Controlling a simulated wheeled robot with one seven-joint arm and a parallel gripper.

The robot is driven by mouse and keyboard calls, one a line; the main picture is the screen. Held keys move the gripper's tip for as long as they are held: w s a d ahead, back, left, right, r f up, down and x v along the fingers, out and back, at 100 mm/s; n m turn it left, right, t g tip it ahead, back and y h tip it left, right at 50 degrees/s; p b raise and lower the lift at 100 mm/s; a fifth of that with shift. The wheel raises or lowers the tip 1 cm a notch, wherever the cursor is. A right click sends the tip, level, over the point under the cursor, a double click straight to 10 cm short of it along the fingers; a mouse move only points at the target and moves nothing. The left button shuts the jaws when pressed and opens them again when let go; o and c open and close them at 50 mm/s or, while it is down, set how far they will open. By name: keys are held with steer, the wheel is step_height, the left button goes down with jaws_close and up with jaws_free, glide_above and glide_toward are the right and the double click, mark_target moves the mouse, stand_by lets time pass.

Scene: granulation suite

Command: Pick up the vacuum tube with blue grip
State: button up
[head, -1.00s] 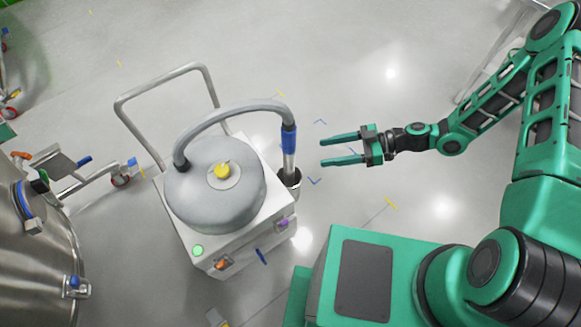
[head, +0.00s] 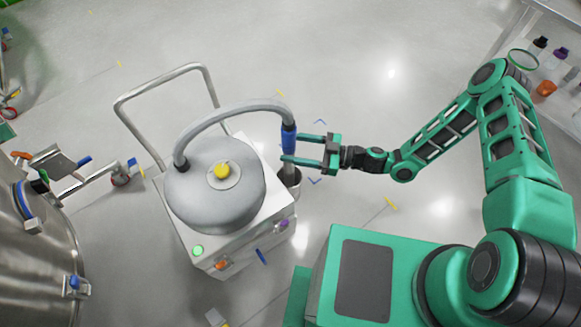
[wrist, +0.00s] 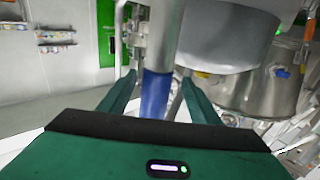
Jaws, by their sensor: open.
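The vacuum tube is a grey hose with a blue grip (head: 289,140) and a metal end in a cup-like holder (head: 293,178) at the right side of the vacuum unit (head: 214,190). In the wrist view the blue grip (wrist: 155,93) stands upright between the two green fingers, with room on both sides. My gripper (head: 288,148) is open, its fingertips at the blue grip, one finger on either side in the head view. I cannot tell whether either finger touches it. The lower part of the grip is hidden behind my gripper's body in the wrist view.
The unit has a metal push handle (head: 158,82) behind it. A steel vessel (head: 40,255) stands at the left, with a wheeled frame (head: 98,178) beside it. A table with jars (head: 545,88) is at the upper right. The floor behind the gripper is clear.

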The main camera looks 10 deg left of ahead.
steer(key=a, duration=0.5)
steer(key=shift+w+a+f, duration=0.2)
steer(key=shift+c, duration=0.5)
steer(key=c, duration=1)
